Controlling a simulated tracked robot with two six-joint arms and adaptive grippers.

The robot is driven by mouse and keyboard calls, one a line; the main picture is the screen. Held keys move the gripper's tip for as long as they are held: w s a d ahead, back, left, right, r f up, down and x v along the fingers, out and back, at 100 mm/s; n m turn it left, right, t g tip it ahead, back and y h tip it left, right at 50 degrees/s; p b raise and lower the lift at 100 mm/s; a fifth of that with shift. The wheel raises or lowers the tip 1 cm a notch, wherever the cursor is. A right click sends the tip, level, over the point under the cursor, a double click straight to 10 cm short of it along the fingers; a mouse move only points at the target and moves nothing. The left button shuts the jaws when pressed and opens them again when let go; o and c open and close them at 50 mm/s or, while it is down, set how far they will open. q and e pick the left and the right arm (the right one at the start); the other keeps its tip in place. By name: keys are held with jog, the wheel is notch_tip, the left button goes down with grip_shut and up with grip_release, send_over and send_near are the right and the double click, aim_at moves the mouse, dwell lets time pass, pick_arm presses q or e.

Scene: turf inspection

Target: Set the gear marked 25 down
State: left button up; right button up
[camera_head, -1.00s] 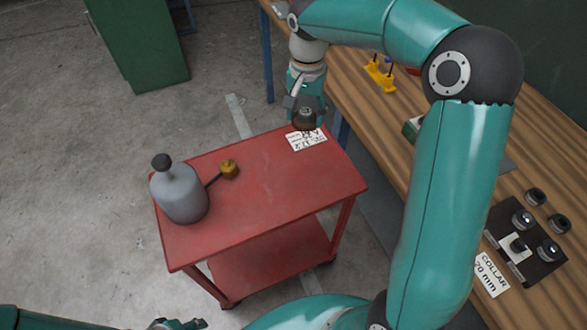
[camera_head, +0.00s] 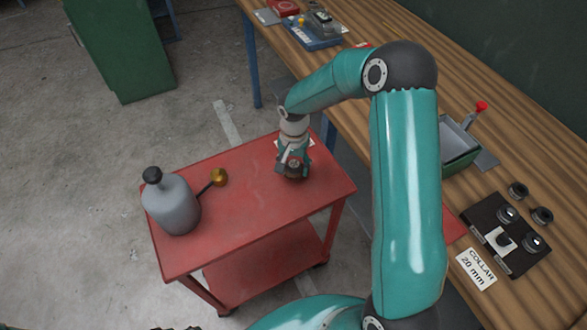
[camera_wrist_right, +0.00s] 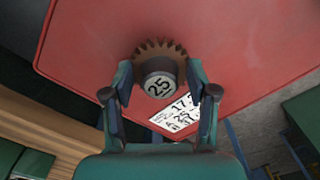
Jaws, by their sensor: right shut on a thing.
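My right gripper (camera_head: 292,174) is over the far right part of the red cart's top (camera_head: 245,200). In the right wrist view it is shut on the gear marked 25 (camera_wrist_right: 159,84), with one finger on each side of its grey hub. The hub's face with the number points to the camera, and brown teeth show beyond it. In the head view the gear is a small dark shape (camera_head: 293,172) at the fingertips. I cannot tell whether it touches the cart top. Only a dark sliver of my left arm shows at the bottom edge, its gripper unclear.
A white printed card (camera_wrist_right: 175,115) lies on the cart beside the gear. A grey bottle (camera_head: 172,205) with a black cap and a brass-coloured knob (camera_head: 218,178) stand at the cart's left. The wooden bench (camera_head: 400,120) runs along the right. The cart's middle is clear.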

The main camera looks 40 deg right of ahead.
aim_at(294, 164)
notch_tip(294, 164, down, 2)
jog(key=shift+f, duration=0.2)
jog(key=shift+f, duration=0.1)
jog(key=o, duration=1.2)
jog(key=shift+c, duration=0.2)
notch_tip(294, 164, up, 11)
jog(key=shift+w+f+b, duration=0.1)
jog(key=shift+b, duration=0.85)
jog(key=shift+r, duration=0.75)
